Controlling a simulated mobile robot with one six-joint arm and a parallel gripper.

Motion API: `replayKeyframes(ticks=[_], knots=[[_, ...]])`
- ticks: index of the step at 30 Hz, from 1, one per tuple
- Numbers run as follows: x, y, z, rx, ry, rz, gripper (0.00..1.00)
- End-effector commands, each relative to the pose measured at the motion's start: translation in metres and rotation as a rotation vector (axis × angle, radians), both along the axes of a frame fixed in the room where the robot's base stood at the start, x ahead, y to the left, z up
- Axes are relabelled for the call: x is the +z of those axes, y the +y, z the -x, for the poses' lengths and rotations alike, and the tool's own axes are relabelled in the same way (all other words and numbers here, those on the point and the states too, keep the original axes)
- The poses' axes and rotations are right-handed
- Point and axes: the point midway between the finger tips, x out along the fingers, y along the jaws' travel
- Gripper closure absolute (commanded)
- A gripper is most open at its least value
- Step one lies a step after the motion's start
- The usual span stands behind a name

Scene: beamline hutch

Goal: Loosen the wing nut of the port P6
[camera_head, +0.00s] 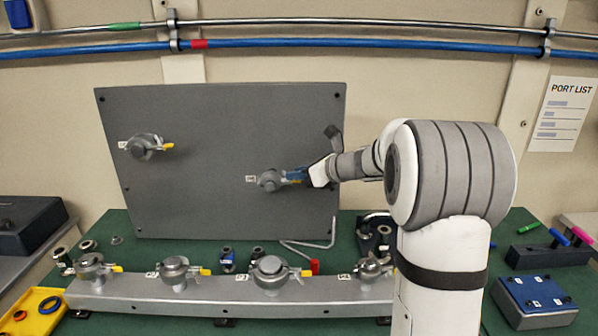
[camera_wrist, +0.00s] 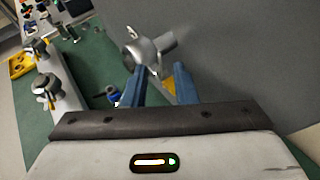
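A grey upright panel (camera_head: 220,120) carries two clamped ports. The lower right port (camera_head: 270,180) has a small white label (camera_head: 251,179) too small to read, so I cannot confirm that it is P6. My gripper (camera_head: 295,175) is right beside this port, at its yellow wing nut. In the wrist view, the blue fingers of my gripper (camera_wrist: 160,75) stand apart, with the port's grey clamp (camera_wrist: 150,50) just beyond them. The yellow wing nut (camera_wrist: 170,87) shows between them, nearer the right finger and partly hidden. Contact is not clear.
Another port (camera_head: 145,146) with a yellow wing nut is at the panel's upper left. A grey rail (camera_head: 225,295) with several clamped ports runs along the green table front. A red-handled hex key (camera_head: 314,267) lies before the panel. A blue box (camera_head: 535,300) stands at right.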

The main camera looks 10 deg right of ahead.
Motion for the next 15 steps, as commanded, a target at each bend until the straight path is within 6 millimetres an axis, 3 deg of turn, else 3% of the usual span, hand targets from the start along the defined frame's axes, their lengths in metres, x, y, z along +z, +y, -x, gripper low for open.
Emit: replayKeyframes(ticks=[11,15], knots=[[-0.0030,0.0052,-0.0048,0.001,-0.001,0.002,0.75],[-0.0030,0.0054,-0.0047,0.002,0.000,0.002,0.87]])
